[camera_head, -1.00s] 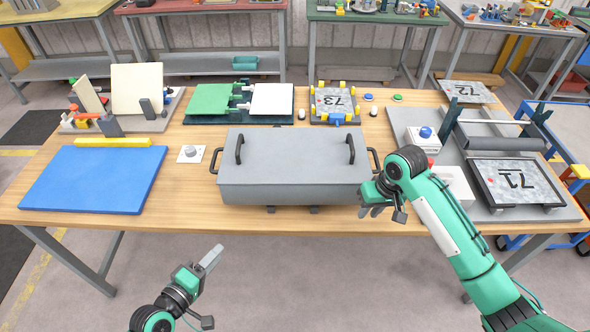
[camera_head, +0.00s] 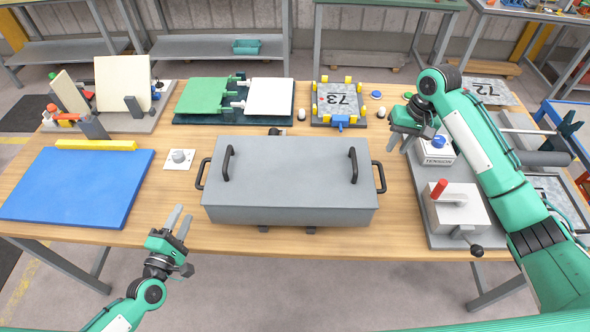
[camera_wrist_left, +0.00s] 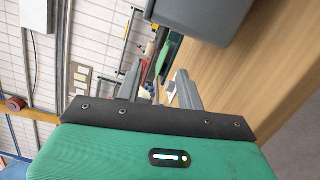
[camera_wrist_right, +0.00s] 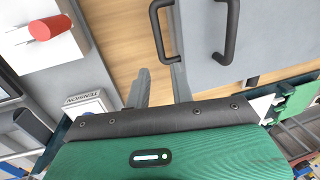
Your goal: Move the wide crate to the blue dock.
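The wide crate (camera_head: 290,185) is a grey lidded box with two black handles on top and a dark handle at each end; it lies on the wooden table. My left gripper (camera_head: 178,224) is open and empty, in front of the table's edge and left of the crate. In the left wrist view the grey crate (camera_wrist_left: 205,15) is at the top. My right gripper (camera_head: 402,140) is open above the table, right of the crate. The right wrist view shows the crate's end handle (camera_wrist_right: 165,30) beyond the fingers.
A yellow bar (camera_head: 95,145) lies behind the blue dock. A small plate with a knob (camera_head: 179,159) sits between dock and crate. A box with a red handle (camera_head: 457,208) and a box with a blue button (camera_head: 434,149) stand at right.

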